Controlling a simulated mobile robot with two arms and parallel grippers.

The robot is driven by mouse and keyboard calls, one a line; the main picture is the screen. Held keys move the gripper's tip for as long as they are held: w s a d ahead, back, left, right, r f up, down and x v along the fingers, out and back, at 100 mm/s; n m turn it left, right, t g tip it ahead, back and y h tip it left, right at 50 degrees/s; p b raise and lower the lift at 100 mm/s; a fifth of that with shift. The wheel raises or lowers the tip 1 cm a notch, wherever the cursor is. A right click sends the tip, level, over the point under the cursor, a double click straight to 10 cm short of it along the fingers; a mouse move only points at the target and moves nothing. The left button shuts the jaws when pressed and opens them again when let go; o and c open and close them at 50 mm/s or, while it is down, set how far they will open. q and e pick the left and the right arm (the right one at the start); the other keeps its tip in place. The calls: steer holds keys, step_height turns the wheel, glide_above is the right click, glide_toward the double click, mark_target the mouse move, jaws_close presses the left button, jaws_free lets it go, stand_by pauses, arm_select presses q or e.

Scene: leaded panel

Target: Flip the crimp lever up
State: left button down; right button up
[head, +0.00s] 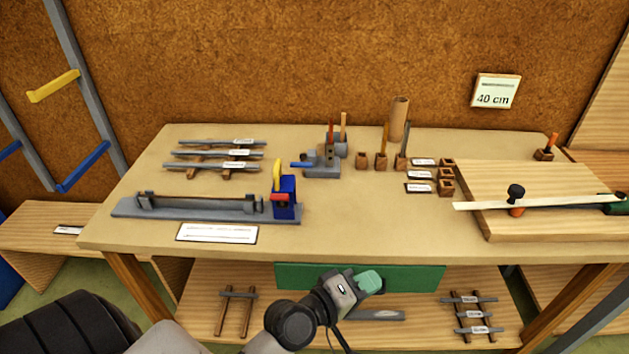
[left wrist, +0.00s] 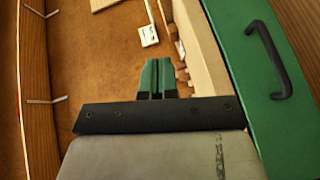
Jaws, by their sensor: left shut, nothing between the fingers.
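A blue block (head: 287,203) with a red part stands at the right end of a long grey rail bench (head: 150,212). A yellow lever (head: 277,175) rises steeply from the block's upper left. Behind it is a small grey tool (head: 322,170) with a blue handle (head: 300,164) pointing left. The task's name does not show on either, so I cannot tell which lever is meant. My left gripper (head: 370,282) is shut and empty, low in front of the table, to the right of and nearer than both. Its green fingers (left wrist: 157,78) are together in the left wrist view. My right gripper is not in view.
A green drawer front (head: 420,279) lies under the table edge, behind my left gripper; its dark handle (left wrist: 271,62) shows in the left wrist view. A label card (head: 217,233) lies before the rail bench. A wooden board (head: 570,226) fills the right side. The middle front tabletop is clear.

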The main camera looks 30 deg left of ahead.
arm_select(q)
steer(key=w+a+r+n+t+y, duration=0.6)
steer(key=a+n+y, duration=0.25)
steer(key=n, duration=0.85)
steer(key=a+f+n+g+y, duration=0.1)
steer(key=a+n+g+y, duration=0.1)
steer(key=n, duration=0.3)
steer(key=w+a+f+n+g+y, duration=0.1)
steer(key=a+f+n+g+y, duration=0.1)
steer(key=n+y, duration=0.2)
steer(key=w+a+f+n+g+y, duration=0.1)
steer(key=a+f+n+g+y, duration=0.1)
steer(key=n, duration=0.5)
steer(key=shift+a+y, duration=0.1)
steer(key=shift+y, duration=0.65)
steer(key=shift+a+f+n+g, duration=0.25)
steer(key=shift+f+n+g, duration=0.4)
steer(key=shift+n, duration=0.25)
steer(key=shift+r, duration=0.1)
